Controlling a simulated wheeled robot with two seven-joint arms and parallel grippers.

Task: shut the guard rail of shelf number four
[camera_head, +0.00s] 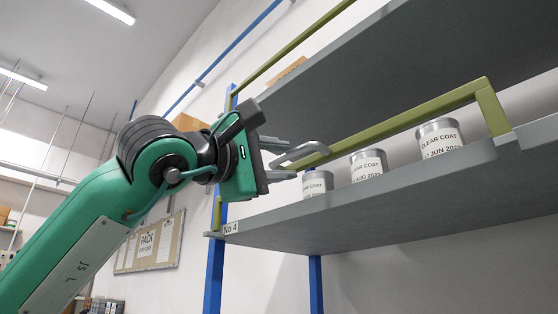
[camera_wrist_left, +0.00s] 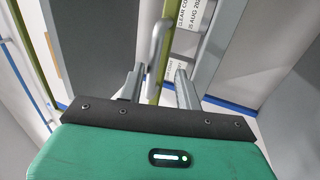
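The shelf labelled No 4 (camera_head: 370,222) is a grey board on blue posts. Its olive-green guard rail (camera_head: 440,103) runs across above the cans, with its near end bent down toward the shelf's edge. A grey loop handle (camera_head: 303,151) sits on the rail; it also shows in the left wrist view (camera_wrist_left: 160,40). My left gripper (camera_head: 279,160) is at the handle with its fingers apart. In the left wrist view its fingertips (camera_wrist_left: 157,82) lie on either side of the handle and rail; contact is unclear. My right gripper is out of view.
Three clear-coat cans, such as the nearest can (camera_head: 440,140), stand in a row on the shelf. Another grey shelf (camera_head: 420,60) hangs above, with its own olive rail (camera_head: 300,42). A notice board (camera_head: 150,245) is on the wall behind my left arm.

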